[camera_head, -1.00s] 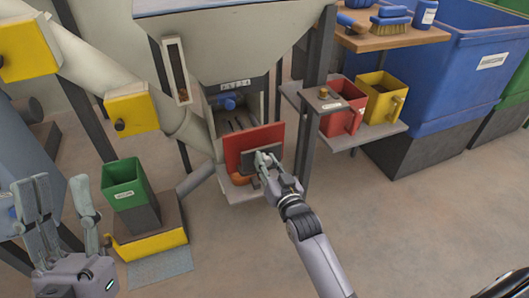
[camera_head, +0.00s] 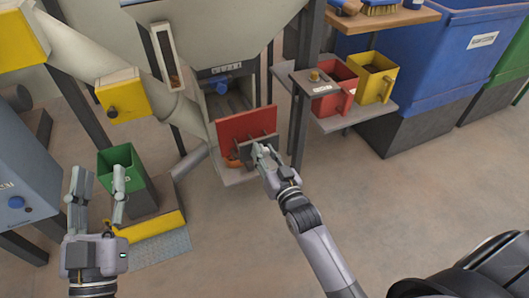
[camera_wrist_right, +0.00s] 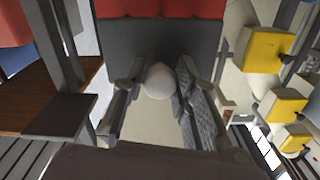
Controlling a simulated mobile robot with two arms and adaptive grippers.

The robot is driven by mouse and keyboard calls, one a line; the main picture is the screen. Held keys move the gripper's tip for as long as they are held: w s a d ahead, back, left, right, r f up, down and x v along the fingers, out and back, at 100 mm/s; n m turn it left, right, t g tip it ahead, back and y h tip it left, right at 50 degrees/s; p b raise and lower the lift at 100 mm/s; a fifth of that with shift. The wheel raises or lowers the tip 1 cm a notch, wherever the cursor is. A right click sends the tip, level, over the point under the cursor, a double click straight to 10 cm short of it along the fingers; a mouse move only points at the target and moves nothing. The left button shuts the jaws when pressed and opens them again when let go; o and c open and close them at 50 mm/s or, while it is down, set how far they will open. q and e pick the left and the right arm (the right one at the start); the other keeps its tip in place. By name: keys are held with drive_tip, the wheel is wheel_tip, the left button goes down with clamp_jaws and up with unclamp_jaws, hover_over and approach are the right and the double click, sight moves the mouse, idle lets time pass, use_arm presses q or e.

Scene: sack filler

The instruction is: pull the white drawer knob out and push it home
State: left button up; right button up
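The white drawer knob (camera_wrist_right: 158,81) sits on a dark grey drawer front (camera_wrist_right: 155,38), between the two fingertips of my right gripper (camera_wrist_right: 160,84) in the right wrist view. The fingertips close in on both sides of the knob. In the head view, my right gripper (camera_head: 262,155) is at the dark drawer front (camera_head: 246,156), hiding the knob. The front stands out from a red panel (camera_head: 246,125), and dark bars show between them. My left gripper (camera_head: 96,190) is open and empty, raised at the left.
A green bin (camera_head: 119,168) stands on a yellow-edged base behind my left gripper. A side shelf (camera_head: 340,122) holds a red bin (camera_head: 334,88) and a yellow bin (camera_head: 375,78). Large blue containers stand at the right. The floor in front is clear.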

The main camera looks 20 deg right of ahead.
drive_tip(key=o, duration=0.4)
drive_tip(key=shift+s, duration=0.1)
drive_tip(key=s, duration=1.1)
drive_tip(key=shift+s+d, duration=0.2)
drive_tip(key=shift+s, duration=0.2)
